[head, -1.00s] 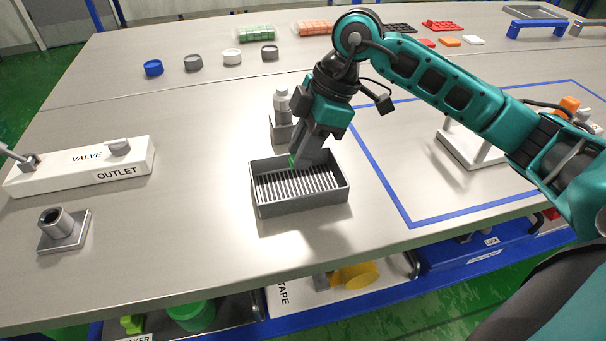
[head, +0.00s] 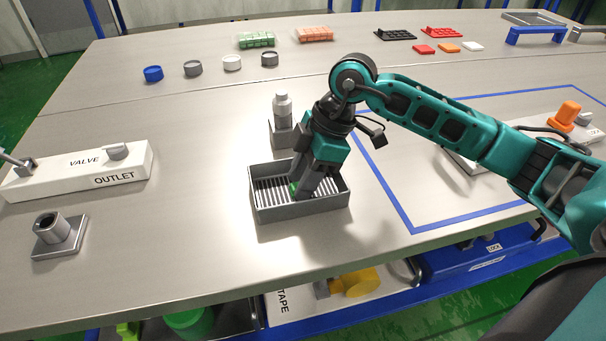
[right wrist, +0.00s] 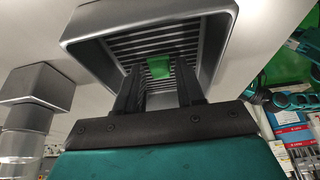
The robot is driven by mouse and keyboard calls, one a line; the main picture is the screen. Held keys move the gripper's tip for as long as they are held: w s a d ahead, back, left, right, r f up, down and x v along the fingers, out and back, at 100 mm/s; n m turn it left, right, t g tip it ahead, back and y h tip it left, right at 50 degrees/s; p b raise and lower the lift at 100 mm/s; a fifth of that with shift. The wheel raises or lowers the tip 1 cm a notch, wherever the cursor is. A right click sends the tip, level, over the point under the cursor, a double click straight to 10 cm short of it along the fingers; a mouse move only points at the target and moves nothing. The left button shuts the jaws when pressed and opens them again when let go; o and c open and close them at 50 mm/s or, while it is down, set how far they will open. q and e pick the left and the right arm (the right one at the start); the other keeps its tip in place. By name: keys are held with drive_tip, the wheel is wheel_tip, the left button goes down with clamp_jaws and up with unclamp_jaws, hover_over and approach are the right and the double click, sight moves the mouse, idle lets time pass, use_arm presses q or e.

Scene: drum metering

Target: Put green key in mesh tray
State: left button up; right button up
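The mesh tray (head: 262,209) is a grey rectangular box with a slatted floor, near the front middle of the table in the head view. It also shows in the right wrist view (right wrist: 222,30). My right gripper (head: 298,186) reaches down into the tray. The green key (head: 294,188) is at its fingertips, low inside the tray. In the right wrist view the green key (right wrist: 159,67) lies over the slats between the two spread fingers (right wrist: 160,75), with a gap seeming to show on each side. Part of the key is hidden by the gripper in the head view. My left gripper is not in view.
A grey bottle (head: 282,108) in a square holder (head: 281,136) stands just behind the tray. A white valve block (head: 75,172) and a grey socket (head: 58,232) are to the left.

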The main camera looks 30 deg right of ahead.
drive_tip(key=shift+o, duration=1)
drive_tip(key=shift+r, duration=0.2)
use_arm(q)
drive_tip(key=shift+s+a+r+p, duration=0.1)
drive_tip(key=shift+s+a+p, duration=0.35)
drive_tip(key=shift+p, duration=0.55)
use_arm(e)
drive_tip(key=v, duration=1.2)
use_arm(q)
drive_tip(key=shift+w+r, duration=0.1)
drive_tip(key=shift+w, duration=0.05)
use_arm(e)
drive_tip(key=shift+f, duration=0.1)
